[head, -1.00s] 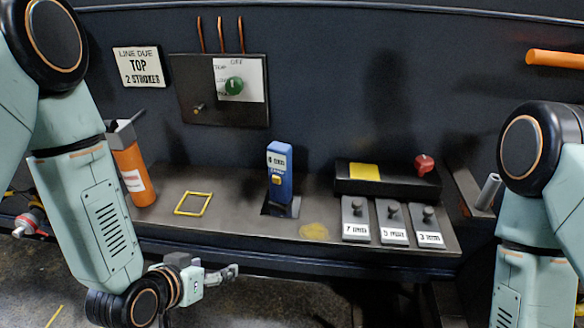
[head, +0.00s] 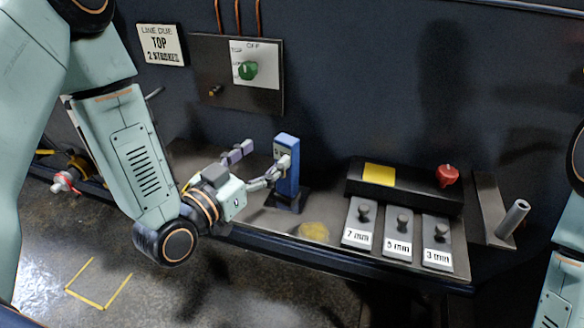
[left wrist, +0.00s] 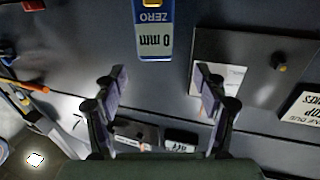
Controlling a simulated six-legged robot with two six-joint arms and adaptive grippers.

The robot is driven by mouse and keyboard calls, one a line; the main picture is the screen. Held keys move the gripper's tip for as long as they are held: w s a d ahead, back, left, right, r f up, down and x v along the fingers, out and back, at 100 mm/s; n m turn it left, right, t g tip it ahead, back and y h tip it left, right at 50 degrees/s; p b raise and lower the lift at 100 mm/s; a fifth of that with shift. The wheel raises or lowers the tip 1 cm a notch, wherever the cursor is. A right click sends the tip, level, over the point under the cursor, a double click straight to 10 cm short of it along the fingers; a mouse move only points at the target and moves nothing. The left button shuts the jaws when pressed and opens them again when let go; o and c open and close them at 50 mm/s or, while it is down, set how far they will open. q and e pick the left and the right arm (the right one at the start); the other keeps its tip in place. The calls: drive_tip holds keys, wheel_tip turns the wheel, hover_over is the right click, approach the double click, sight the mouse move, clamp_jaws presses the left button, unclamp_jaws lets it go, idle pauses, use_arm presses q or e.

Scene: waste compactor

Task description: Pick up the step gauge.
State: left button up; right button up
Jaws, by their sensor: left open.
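The step gauge appears to be the upright blue block (head: 287,188) standing in a dark base on the bench. In the left wrist view this block (left wrist: 154,45) shows a white "0 mm" label and the word ZERO, upside down, at top centre. My left gripper (head: 266,156) is open, with its fingers close to the block's left side; one finger overlaps its upper face in the head view. In the left wrist view the open fingers (left wrist: 159,76) are empty, and the block lies ahead, between their lines. Contact cannot be told. My right gripper is out of view.
Plates marked 7 mm (head: 359,222), 5 mm (head: 398,233) and 3 mm (head: 437,241) lie right of the block, before a black box (head: 405,190) with a red knob (head: 447,175). A panel with a green knob (head: 248,70) is on the wall behind.

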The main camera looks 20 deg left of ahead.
sight(282, 146)
use_arm(q)
drive_tip(key=shift+w+a, duration=0.1)
drive_tip(key=shift+w, duration=0.5)
drive_tip(key=x, duration=0.3)
drive_tip(key=d+x, duration=0.1)
drive_tip(key=x, duration=0.2)
drive_tip(key=shift+s+f, duration=0.15)
drive_tip(key=shift+f, duration=0.05)
drive_tip(key=shift+d, duration=0.2)
drive_tip(key=shift+a, duration=0.2)
drive_tip(key=c, duration=0.5)
drive_tip(key=shift+d, duration=0.2)
drive_tip(key=c, duration=0.6)
drive_tip(key=shift+a, duration=0.1)
clamp_jaws()
